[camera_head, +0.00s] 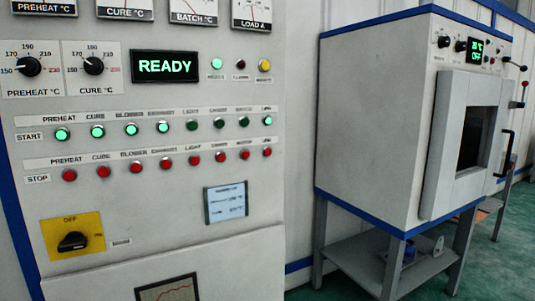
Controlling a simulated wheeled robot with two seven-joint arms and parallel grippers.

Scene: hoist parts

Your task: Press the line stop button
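The control panel (120,205) fills the left half of the head view. Its lower button row, marked STOP, holds several red buttons. The line stop button (267,152) appears to be the red one at the right end of that row, though its small label is hard to read. Above it, the line start button (267,120) is lit green at the right end of the START row. Neither gripper is in view.
A READY display (165,66) glows above the buttons. A black rotary switch (72,242) on a yellow plate sits below them. A white oven (400,120) on a grey stand is to the right. Green floor (490,262) is clear at lower right.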

